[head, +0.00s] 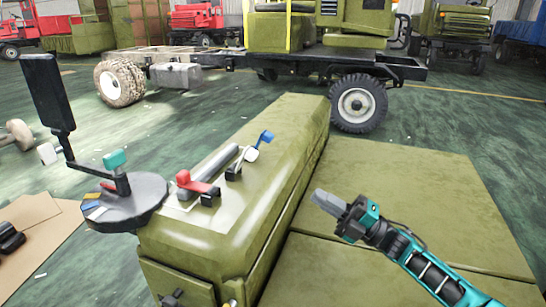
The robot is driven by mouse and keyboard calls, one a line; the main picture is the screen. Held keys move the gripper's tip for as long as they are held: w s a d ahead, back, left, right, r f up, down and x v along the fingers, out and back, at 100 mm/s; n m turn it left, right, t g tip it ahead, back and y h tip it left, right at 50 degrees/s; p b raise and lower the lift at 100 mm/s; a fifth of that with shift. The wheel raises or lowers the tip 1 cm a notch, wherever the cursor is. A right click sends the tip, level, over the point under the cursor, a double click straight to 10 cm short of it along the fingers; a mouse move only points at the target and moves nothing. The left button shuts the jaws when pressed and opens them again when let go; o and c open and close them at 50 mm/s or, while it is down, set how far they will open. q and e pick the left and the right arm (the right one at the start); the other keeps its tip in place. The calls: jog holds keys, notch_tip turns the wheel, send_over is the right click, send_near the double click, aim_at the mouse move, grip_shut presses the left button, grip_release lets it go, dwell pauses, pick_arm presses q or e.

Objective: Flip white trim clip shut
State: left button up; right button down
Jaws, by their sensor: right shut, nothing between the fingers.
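A small white piece (251,154) sits beside a raised blue lever (265,138) on top of the long olive-green housing (285,130); it may be the white trim clip, but it is too small to tell how its parts join. A red lever (197,186) on a dark base lies nearer on the same top, beside a grey bar (208,172). My right gripper (324,200) is shut and empty, above the flat green panel to the right of the housing, pointing left and clear of the levers. My left gripper is not in view.
A round dark tray (150,200) with small coloured pieces and an upright black panel (47,92) stand left of the housing. A flat green panel (430,185) spreads at right. Vehicles, including a green truck chassis (270,58), stand behind on open floor.

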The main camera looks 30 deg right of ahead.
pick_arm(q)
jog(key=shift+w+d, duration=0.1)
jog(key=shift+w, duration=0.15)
pick_arm(e)
jog(key=shift+w+d, duration=0.25)
jog(key=shift+w, duration=0.05)
pick_arm(q)
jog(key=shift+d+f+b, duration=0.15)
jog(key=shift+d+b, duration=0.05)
jog(key=shift+b, duration=0.3)
pick_arm(e)
jog(key=x, duration=1.4)
jog(key=shift+r, duration=0.1)
